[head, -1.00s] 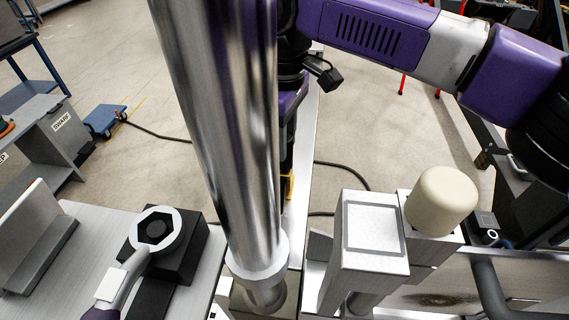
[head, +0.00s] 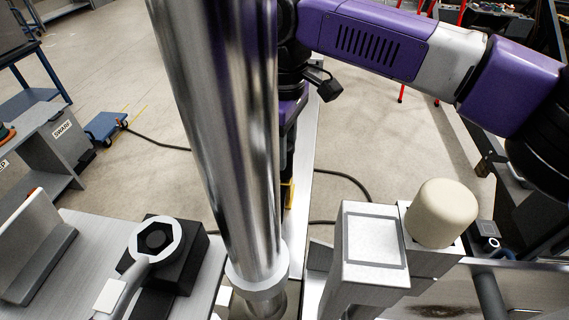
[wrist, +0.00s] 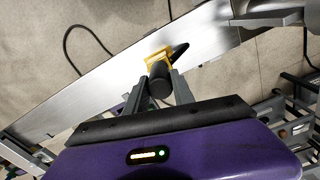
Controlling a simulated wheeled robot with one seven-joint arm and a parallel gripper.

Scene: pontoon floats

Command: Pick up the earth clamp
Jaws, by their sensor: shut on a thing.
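The earth clamp (wrist: 158,60) shows in the wrist view as a yellow body with a dark cylindrical part toward me and a dark pointed tip at the far side. My gripper (wrist: 160,86) has its two grey fingers on either side of the dark part and is shut on it. The clamp appears over a long light metal surface; I cannot tell whether it touches it. In the head view a sliver of yellow (head: 288,192) shows beside the shiny column, which hides most of my gripper and the clamp.
A ring-ended tool (head: 155,240) rests on a black block at the lower left. A cream cylinder (head: 442,213) and a square-topped metal post (head: 375,238) stand at the right. A dark cable (head: 345,180) lies on the floor.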

